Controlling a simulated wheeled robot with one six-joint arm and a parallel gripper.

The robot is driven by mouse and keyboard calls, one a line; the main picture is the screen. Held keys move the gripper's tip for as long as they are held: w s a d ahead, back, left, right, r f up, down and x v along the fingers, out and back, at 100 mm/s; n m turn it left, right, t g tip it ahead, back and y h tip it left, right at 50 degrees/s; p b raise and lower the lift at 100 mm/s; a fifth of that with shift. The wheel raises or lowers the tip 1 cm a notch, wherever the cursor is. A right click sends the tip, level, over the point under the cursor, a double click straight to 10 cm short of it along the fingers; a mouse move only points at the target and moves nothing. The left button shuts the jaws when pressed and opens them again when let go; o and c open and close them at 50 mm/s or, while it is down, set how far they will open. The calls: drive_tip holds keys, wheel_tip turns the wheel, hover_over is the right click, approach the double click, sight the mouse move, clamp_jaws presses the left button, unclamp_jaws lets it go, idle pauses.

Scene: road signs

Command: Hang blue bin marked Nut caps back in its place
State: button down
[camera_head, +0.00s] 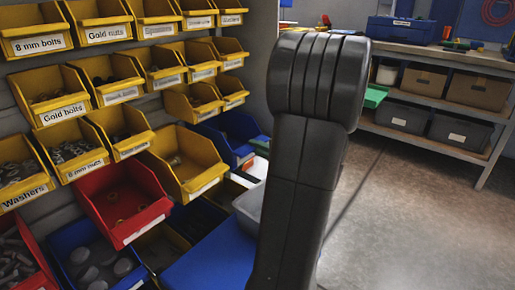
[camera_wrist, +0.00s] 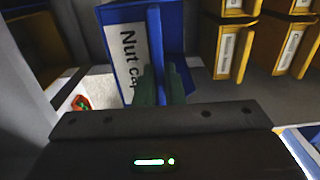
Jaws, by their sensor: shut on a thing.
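The blue bin marked "Nut ca…" (camera_wrist: 125,55) is in the upper middle of the wrist view, its white label turned sideways and the last letters covered. My gripper (camera_wrist: 161,85) is shut on the bin's blue wall, with a dark green finger on each side of it. In the head view neither my gripper nor this bin can be made out; my dark arm stands in front of the middle.
Yellow labelled bins (camera_head: 62,98) hang in rows on the left, with a red bin (camera_head: 122,203) and a blue bin (camera_head: 92,260) holding round caps below. A shelf with dark boxes (camera_head: 465,133) stands at the back right. The floor (camera_head: 420,225) at right is clear.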

idle(0.3)
drive_tip(key=c, duration=1.5)
unclamp_jaws()
drive_tip(key=shift+o, duration=0.2)
drive_tip(key=p+v, duration=0.2)
drive_tip(key=v, duration=1.2)
drive_tip(key=shift+w+a, duration=0.1)
